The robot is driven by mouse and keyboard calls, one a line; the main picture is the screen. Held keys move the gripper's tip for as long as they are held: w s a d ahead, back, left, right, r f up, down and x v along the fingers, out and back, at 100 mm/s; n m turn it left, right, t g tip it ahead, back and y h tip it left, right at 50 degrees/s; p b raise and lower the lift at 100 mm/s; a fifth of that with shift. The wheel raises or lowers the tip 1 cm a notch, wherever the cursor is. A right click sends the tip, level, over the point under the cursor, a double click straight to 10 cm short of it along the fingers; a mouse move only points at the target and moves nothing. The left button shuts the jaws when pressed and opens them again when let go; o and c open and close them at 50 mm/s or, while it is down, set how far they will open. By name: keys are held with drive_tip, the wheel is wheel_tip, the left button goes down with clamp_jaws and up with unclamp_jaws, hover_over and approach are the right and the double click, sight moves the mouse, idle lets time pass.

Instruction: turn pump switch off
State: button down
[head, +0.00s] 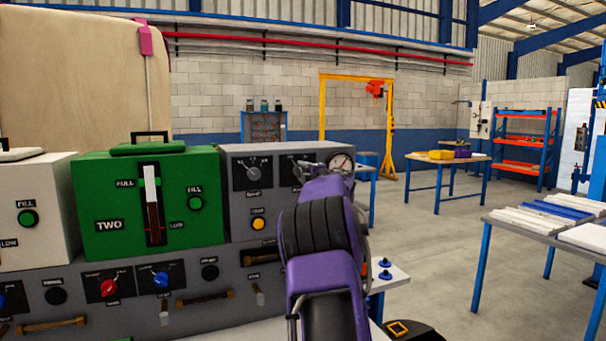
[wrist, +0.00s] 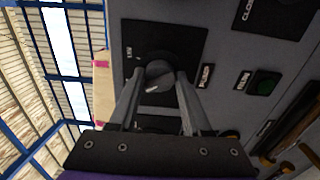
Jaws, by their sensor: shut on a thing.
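The pump switch is a round dark knob (wrist: 158,72) on a black square plate (wrist: 190,38), with a label that seems to read PUMP beside it in the wrist view. My gripper (wrist: 156,80) reaches in from below in that view, with one finger on each side of the knob, shut on it. A small light mark shows on the knob's face, but the position it points to is too small to read for sure. In the head view the plate's left part (head: 287,172) shows on the grey box (head: 236,200); my purple arm hides the knob and fingertips.
A green box (head: 110,190) stands left.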

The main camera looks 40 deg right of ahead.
drive_tip(key=shift+c, duration=1.8)
unclamp_jaws()
drive_tip(key=shift+s, duration=0.1)
drive_tip(key=b+v, duration=0.2)
drive_tip(key=v, duration=1.5)
drive_tip(key=shift+s, duration=0.15)
